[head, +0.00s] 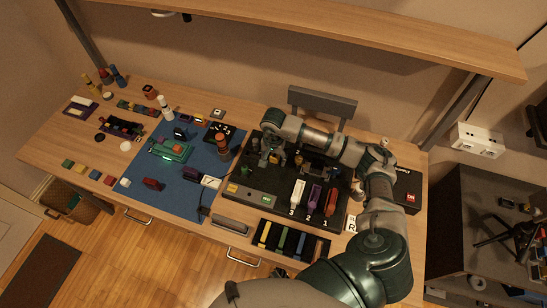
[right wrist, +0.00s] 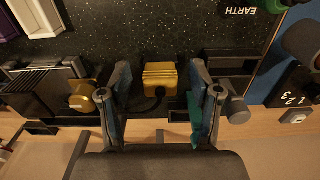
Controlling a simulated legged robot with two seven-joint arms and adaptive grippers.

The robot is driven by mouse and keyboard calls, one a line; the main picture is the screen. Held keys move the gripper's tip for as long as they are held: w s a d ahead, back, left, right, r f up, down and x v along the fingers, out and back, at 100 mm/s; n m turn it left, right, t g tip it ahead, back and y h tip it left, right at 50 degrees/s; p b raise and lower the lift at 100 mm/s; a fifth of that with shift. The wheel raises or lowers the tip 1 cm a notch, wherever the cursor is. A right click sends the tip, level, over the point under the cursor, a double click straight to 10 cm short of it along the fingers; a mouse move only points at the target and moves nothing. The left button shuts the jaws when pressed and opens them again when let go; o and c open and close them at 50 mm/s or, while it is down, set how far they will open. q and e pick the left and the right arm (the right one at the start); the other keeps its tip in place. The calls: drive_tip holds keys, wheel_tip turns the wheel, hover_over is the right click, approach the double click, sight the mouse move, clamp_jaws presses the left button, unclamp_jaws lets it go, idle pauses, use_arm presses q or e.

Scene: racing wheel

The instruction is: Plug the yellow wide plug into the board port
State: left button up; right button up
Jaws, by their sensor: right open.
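The yellow wide plug (right wrist: 160,76) sits at the edge of the black speckled board (right wrist: 130,35) in the right wrist view, with a dark cable loop below it. My right gripper (right wrist: 161,80) is open, with one finger on each side of the plug and gaps showing between. In the head view my right gripper (head: 271,156) is over the back left part of the black board (head: 262,185) and hides much of what is under it. I cannot tell which opening is the board port. My left gripper is not in view.
White, purple and orange blocks (head: 314,197) stand on the board by numbers. A black tray (head: 290,242) with coloured bars lies in front. A blue mat (head: 180,195) with several items is to the left. A black gold-knobbed part (right wrist: 45,90) is beside the plug.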

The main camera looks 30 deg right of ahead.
wheel_tip(320, 180, up, 12)
idle(0.5)
drive_tip(key=shift+s+f, duration=0.1)
drive_tip(key=shift+f, duration=0.05)
idle(0.3)
